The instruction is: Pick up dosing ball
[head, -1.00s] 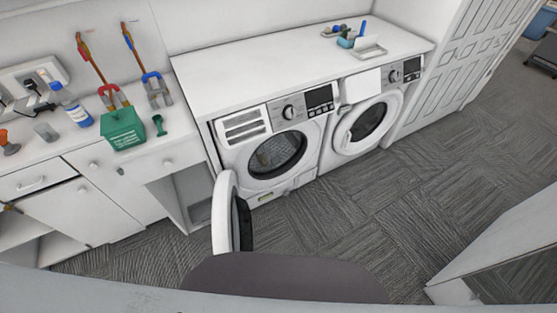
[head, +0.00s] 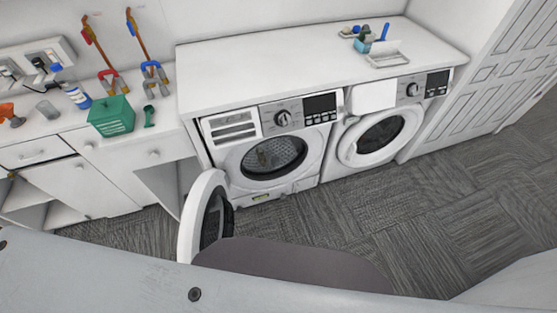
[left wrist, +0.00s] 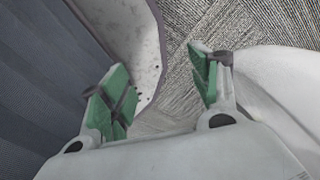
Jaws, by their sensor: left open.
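I cannot pick out the dosing ball for certain. A small cluster of items (head: 362,40), some blue and teal, sits on the white top over the machines, too small to tell apart. Something indistinct shows inside the open drum (head: 273,158) of the left washing machine. My left gripper (left wrist: 163,88) shows in the left wrist view, with green pads on its two fingers. The fingers are apart and nothing is between them. Carpet and pale curved surfaces lie beyond it. Neither gripper shows in the head view.
The left machine's round door (head: 190,215) stands open toward me. The right machine's door (head: 381,138) looks shut. A green box (head: 111,116), bottle (head: 77,96) and long-handled tools (head: 104,50) stand on the left counter. A white tray (head: 387,53) sits on the top. Carpet at right is clear.

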